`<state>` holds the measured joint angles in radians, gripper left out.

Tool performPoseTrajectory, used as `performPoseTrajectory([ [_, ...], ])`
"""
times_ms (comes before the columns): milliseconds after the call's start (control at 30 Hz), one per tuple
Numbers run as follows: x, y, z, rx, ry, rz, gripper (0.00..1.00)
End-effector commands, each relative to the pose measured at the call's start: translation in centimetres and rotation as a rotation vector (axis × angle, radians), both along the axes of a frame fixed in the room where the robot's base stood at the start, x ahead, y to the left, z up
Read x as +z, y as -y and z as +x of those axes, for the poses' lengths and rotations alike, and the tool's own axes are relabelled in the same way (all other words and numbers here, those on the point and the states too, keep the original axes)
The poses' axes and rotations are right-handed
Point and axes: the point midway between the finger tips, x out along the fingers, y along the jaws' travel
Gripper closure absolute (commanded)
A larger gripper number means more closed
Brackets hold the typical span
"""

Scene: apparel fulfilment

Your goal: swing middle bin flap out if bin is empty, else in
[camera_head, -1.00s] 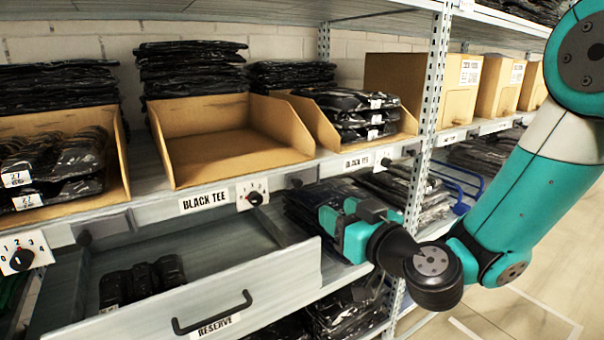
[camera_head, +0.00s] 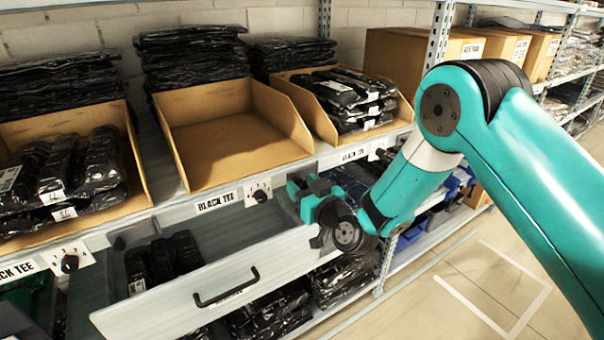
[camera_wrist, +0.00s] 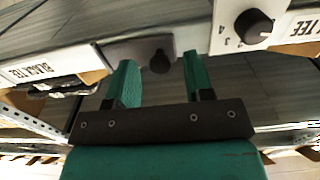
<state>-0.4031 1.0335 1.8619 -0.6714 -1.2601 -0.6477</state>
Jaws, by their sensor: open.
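The middle cardboard bin (camera_head: 225,135) on the shelf is empty, its bare floor showing in the head view. Below it the shelf lip carries a BLACK TEE label (camera_head: 216,202) and a numbered dial (camera_head: 259,194), also seen upside down in the wrist view (camera_wrist: 253,27). A dark grey plate with a black knob (camera_wrist: 158,61) sits on the lip beside the dial; it looks like the flap, but its swing position is unclear. My gripper (camera_wrist: 158,58) is open, its fingers on either side of the knob, contact not visible. In the head view my gripper (camera_head: 305,187) hides that plate.
The left bin (camera_head: 80,215) and right bin (camera_head: 312,108) hold black bagged garments. Below, a pulled-out RESERVE drawer (camera_head: 165,312) with a black handle juts forward beneath my gripper, with black packs inside. A shelf upright (camera_head: 437,45) stands right; open floor lies beyond.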

Motion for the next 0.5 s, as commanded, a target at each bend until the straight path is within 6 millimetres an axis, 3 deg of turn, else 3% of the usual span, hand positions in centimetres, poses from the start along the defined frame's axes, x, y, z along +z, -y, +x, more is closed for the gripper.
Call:
performPoseTrajectory([
  [367, -0.06, -0.25, 0.36, 0.000, 0.000, 0.000, 0.52],
  [500, -0.05, -0.25, 0.36, 0.000, 0.000, 0.000, 0.80],
])
